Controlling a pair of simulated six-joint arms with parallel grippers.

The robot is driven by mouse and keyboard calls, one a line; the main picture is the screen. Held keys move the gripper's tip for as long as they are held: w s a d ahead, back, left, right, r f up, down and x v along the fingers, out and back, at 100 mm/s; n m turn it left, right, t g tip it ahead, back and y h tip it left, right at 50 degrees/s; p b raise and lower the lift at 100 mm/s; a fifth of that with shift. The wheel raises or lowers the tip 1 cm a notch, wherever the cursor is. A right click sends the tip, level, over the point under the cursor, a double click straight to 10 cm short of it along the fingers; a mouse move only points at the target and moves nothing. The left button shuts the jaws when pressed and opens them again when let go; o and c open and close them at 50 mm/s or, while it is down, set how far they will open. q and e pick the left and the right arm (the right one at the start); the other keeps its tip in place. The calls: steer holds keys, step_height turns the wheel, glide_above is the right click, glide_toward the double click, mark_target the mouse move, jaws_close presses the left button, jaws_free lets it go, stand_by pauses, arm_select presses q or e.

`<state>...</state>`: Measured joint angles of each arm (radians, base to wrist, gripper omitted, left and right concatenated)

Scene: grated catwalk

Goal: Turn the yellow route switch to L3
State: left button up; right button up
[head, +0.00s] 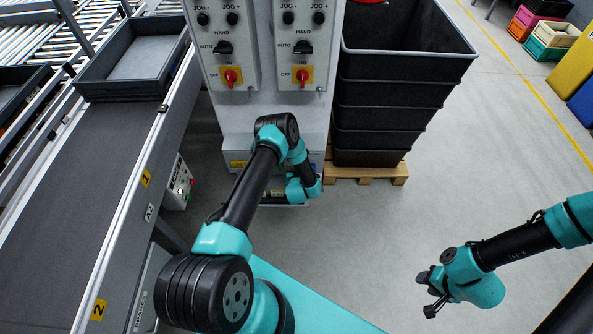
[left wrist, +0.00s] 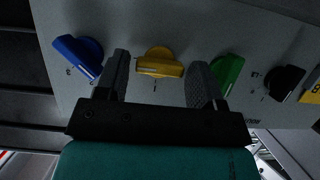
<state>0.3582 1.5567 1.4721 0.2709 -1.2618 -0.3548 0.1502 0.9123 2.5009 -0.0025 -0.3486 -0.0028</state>
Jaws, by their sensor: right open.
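The yellow route switch (left wrist: 160,69) is a knob on a grey panel (left wrist: 150,18), seen in the left wrist view. Its handle lies nearly level across the picture, with a small dark mark below it. My left gripper (left wrist: 158,60) is open, one finger on each side of the yellow knob; I cannot tell whether either finger touches it. My right gripper (head: 432,291) is open and empty above the floor.
A blue knob (left wrist: 78,55) and a green knob (left wrist: 227,74) flank the yellow one, with a black knob (left wrist: 286,82) farther right. The cabinet (head: 262,60), stacked black bins (head: 395,95) and the conveyor (head: 85,190) stand around.

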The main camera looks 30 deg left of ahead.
arm_select(q)
steer(key=shift+o, duration=1)
steer(key=v, duration=1.7)
steer(key=shift+d+r, duration=0.1)
steer(key=shift+r, duration=0.1)
steer(key=s+d+r+m+g+h, duration=0.2)
steer(key=s+d+r+g+h, duration=0.2)
steer(key=s+r, duration=0.3)
steer(key=s+d+r+m+g+h, duration=0.2)
steer(key=s+d+r+g+h, duration=0.2)
steer(key=s+r+g+h, duration=0.2)
steer(key=shift+s+d+r+g+h, duration=0.3)
steer(key=shift+s+r+g, duration=0.2)
steer(key=shift+s+r, duration=0.3)
